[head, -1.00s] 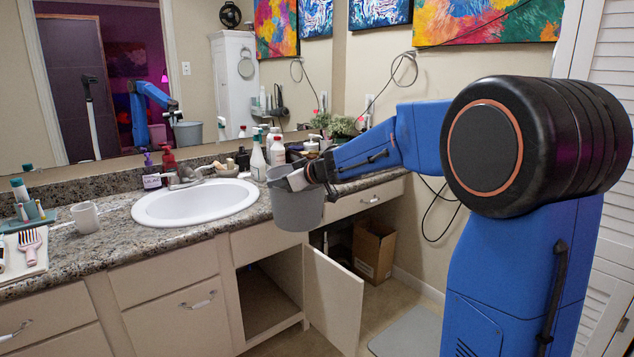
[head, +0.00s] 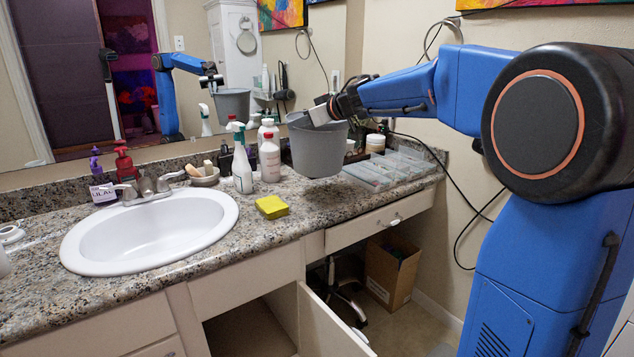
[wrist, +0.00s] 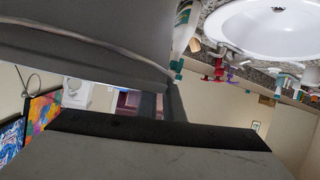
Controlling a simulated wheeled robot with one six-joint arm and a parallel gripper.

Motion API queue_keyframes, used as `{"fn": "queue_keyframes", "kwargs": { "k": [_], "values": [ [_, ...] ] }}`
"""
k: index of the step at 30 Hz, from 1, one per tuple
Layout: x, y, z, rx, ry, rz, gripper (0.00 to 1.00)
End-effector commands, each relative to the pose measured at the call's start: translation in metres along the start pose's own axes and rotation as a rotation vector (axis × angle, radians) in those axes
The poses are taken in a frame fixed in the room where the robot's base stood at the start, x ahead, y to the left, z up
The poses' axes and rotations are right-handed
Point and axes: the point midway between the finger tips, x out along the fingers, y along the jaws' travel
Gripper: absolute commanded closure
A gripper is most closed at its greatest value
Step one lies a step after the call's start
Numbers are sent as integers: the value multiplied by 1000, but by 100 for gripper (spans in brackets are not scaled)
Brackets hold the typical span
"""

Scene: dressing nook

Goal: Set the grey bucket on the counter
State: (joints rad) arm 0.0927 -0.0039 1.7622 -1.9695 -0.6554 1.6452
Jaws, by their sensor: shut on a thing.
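The grey bucket (head: 318,148) hangs upright from my gripper (head: 322,112), which is shut on its rim. In the head view the bucket appears over the granite counter (head: 290,222), right of the spray bottles; a dark shadow lies on the counter below it, and it looks slightly above the surface. In the wrist view the bucket's grey wall (wrist: 90,40) fills the upper left, with its rim running along my gripper (wrist: 150,110). The bucket's inside is mostly hidden.
A yellow sponge (head: 272,206) lies left of the bucket. A white spray bottle (head: 242,168) and a white bottle (head: 269,158) stand close to its left. Clear trays (head: 385,170) lie to its right. The sink (head: 150,235) is at left. A cabinet door (head: 325,325) hangs open below.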

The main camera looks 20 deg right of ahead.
Motion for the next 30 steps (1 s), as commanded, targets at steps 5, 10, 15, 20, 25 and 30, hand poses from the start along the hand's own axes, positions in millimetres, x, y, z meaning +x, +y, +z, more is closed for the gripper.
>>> {"fn": "queue_keyframes", "kwargs": {
  "k": [5,10,15,20,25,30],
  "values": [
    [11,-4,26,3,-3,-2,100],
    [20,-6,48,2,-1,0,100],
    [25,-8,59,2,-1,0,100],
    [34,-10,78,2,-2,-2,100],
    [38,-11,88,1,0,0,100],
    [38,-11,88,0,0,0,100]
  ]
}}
